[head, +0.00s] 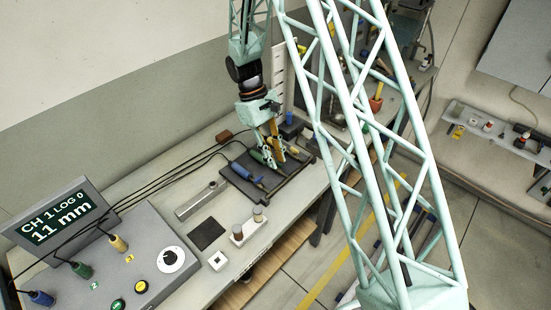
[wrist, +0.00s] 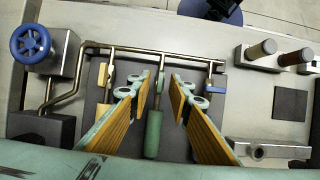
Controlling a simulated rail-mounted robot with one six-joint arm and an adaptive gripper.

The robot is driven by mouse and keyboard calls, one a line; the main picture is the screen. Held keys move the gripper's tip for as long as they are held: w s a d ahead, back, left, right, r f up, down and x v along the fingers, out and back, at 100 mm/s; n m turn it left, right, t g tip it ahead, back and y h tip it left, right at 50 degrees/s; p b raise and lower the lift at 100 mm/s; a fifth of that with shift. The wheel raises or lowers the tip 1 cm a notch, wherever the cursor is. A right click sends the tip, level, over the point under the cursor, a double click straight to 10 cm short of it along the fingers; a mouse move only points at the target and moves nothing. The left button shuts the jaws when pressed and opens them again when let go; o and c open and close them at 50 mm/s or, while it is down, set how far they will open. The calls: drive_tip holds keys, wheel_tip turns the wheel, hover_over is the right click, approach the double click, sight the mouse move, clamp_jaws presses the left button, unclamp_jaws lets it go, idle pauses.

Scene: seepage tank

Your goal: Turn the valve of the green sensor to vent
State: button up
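The green sensor (wrist: 153,133) lies on a dark tray (wrist: 180,148), between two others, and joins a brass pipe (wrist: 150,50). A small green valve lever (wrist: 161,80) sits on its branch, roughly in line with the sensor. My gripper (wrist: 159,92) is open and empty, its two wood-coloured pads on either side of the green sensor's line, with gaps to both. I cannot tell its height above the lever. In the head view my gripper (head: 273,160) points down over the tray, beside the green sensor (head: 258,157); it hides the valve there.
The blue sensor (head: 256,182) lies on one side, the yellow sensor (head: 293,150) on the other. A blue handwheel (wrist: 31,43) stands on a block at the pipe's left end. A display (head: 55,218) reads CH 1, LOG 0, 11 mm. Black cables cross the bench to the tray.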

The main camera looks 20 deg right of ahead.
idle(0.3)
clamp_jaws()
drive_tip(key=shift+m, duration=0.4)
drive_tip(key=m, duration=0.1)
drive_tip(key=m+y, duration=0.1)
drive_tip(key=m, duration=0.1)
drive_tip(key=shift+d+y, duration=0.2)
drive_tip(key=shift+y, duration=0.1)
drive_tip(key=m+y, duration=0.1)
drive_tip(key=m, duration=0.2)
drive_tip(key=m+y, duration=0.1)
drive_tip(key=m, duration=0.1)
drive_tip(key=shift+d+m, duration=0.2)
drive_tip(key=shift+m, duration=0.2)
drive_tip(key=m+y, duration=0.1)
drive_tip(key=m, duration=0.4)
drive_tip(key=shift+d+t+y+b, duration=0.2)
drive_tip(key=shift+t+y+b, duration=0.2)
drive_tip(key=shift+s+m+t+y+b, duration=0.2)
drive_tip(key=shift+m+t, duration=0.15)
drive_tip(key=shift+m, duration=0.8)
drive_tip(key=shift+s+m+t+y+b, duration=0.1)
drive_tip(key=shift+m+t+y+b, duration=0.2)
drive_tip(key=shift+m, duration=0.85)
